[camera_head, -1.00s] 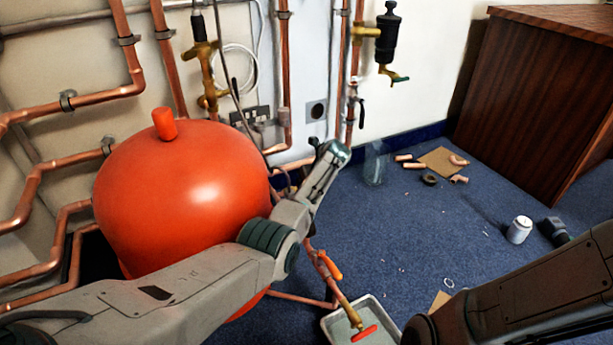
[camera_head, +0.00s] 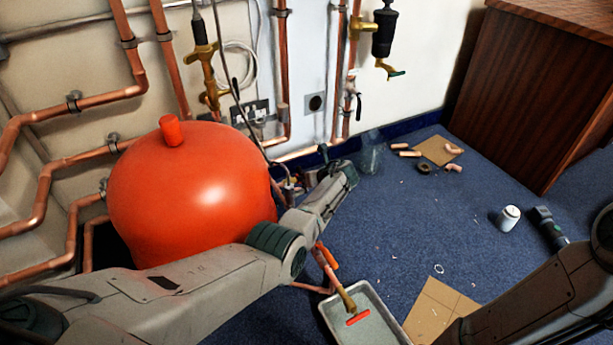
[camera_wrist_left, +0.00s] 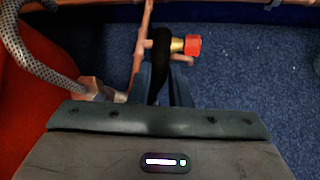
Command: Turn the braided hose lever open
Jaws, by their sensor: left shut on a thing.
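In the left wrist view a braided hose (camera_wrist_left: 32,50) comes down on the left to a metal fitting (camera_wrist_left: 98,88). To its right is a black lever (camera_wrist_left: 161,45), upright in the picture, in front of a copper pipe and a brass stub with a red cap (camera_wrist_left: 192,45). My left gripper (camera_wrist_left: 164,85) is shut on the black lever; its fingers are dark and partly hidden. In the head view my left arm reaches past the red tank (camera_head: 190,195), and its wrist hides the fingertips and most of the lever. My right gripper is out of view.
The red tank stands close beside my left arm. Copper pipes (camera_head: 285,70) run along the wall behind.

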